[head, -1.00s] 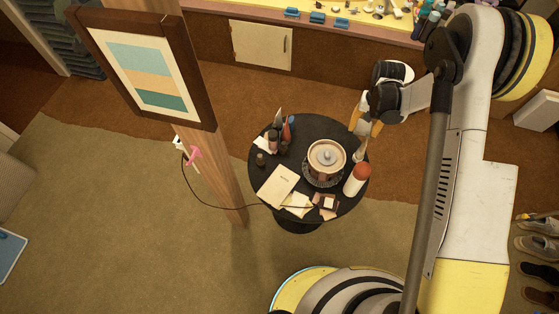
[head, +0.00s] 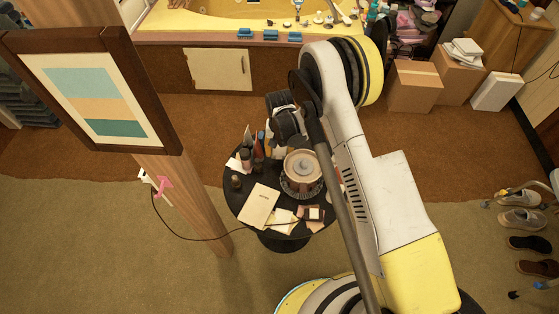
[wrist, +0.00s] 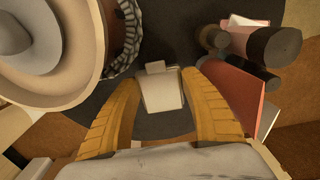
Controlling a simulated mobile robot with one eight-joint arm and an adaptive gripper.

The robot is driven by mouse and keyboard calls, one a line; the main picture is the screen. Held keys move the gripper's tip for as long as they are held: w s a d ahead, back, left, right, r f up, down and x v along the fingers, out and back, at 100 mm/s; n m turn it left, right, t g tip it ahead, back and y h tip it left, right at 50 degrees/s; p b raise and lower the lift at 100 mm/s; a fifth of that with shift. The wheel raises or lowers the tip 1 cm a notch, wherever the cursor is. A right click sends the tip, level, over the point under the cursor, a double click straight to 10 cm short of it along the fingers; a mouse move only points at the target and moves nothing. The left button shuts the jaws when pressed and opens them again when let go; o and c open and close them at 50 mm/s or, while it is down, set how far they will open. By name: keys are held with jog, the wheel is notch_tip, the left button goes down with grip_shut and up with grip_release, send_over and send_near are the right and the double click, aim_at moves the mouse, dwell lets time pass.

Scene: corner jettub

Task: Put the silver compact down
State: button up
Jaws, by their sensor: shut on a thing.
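The silver compact (wrist: 162,92) is a small pale, flat, squarish piece between the two yellow fingers of my gripper (wrist: 160,85) in the wrist view. The gripper is shut on it. The black round table (wrist: 165,122) shows beneath it; the gap between compact and table cannot be judged. In the head view my gripper (head: 276,151) is at the far side of the black round table (head: 238,203), behind the lidded pot, partly hidden by my arm. The compact cannot be made out there.
Dark bottles (wrist: 272,47) and a red book (wrist: 235,92) stand on the other. A cream booklet (head: 259,206) and papers (head: 283,222) cover the table's near part.

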aim_at(279, 162)
jog(key=shift+f+b, duration=1)
jog(key=shift+f, duration=0.95)
jog(key=shift+f, duration=0.15)
jog(key=o, duration=0.9)
jog(key=shift+o, duration=0.2)
